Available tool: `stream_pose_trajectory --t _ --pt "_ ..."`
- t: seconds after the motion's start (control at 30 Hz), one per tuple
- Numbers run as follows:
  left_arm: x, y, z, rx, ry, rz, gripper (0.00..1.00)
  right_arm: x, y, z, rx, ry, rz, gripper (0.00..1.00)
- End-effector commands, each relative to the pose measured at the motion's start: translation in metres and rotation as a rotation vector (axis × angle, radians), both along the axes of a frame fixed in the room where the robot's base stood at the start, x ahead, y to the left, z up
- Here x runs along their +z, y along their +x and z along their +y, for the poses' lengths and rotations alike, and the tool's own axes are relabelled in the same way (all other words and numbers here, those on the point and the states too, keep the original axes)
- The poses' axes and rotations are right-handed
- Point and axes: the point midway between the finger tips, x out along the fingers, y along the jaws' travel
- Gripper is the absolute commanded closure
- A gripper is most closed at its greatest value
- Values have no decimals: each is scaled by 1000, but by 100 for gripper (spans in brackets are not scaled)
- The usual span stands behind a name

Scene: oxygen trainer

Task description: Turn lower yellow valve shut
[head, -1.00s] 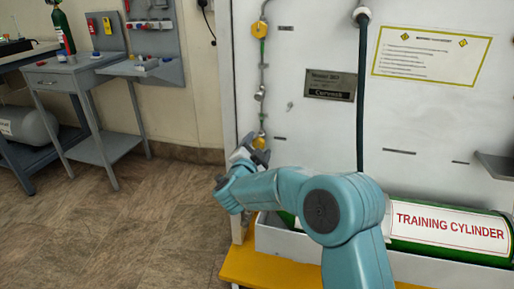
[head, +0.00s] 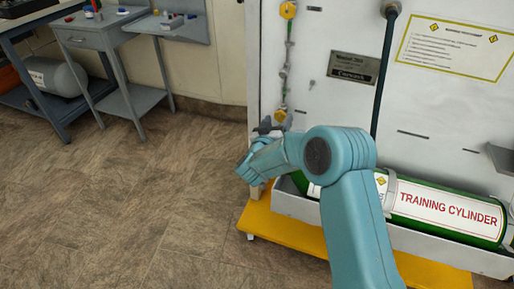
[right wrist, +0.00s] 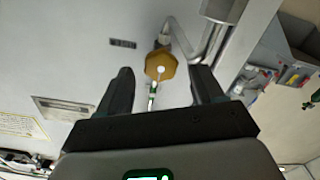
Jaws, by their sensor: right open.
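The lower yellow valve (head: 280,116) sits low on the pipe at the left edge of the white panel. In the right wrist view the yellow valve (right wrist: 160,67) is a faceted knob with a pale centre. My right gripper (head: 268,128) is right beside it, partly hidden by my own arm. In the wrist view the open fingers of the right gripper (right wrist: 164,80) stand on either side of the valve, with gaps visible. I cannot tell whether the tips reach its depth. The upper yellow valve (head: 288,10) is higher on the same pipe. My left gripper is not in view.
A green training cylinder (head: 450,208) lies in a tray below the panel, above a yellow base (head: 280,230). A dark hose (head: 383,75) runs down the panel. A grey side table (head: 90,35) stands at the left. Floor in front is clear.

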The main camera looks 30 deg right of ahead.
Motion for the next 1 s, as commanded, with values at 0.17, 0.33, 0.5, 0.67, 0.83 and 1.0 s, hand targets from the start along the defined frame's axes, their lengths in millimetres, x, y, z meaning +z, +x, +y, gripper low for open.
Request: stream_pose_trajectory --t 0.17,0.33,0.5,0.67,0.83,1.0 --pt "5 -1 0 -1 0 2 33 0 -26 33 7 3 0 33" --pt "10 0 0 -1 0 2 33 0 -50 62 7 3 -3 33" --pt "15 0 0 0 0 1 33 0 -74 90 8 4 -3 33" --pt "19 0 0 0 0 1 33 0 -95 115 7 4 -3 33" --pt "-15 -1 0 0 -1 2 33 -22 -93 123 10 10 -40 33" --pt "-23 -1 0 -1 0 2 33 -19 -88 125 7 24 -78 33"
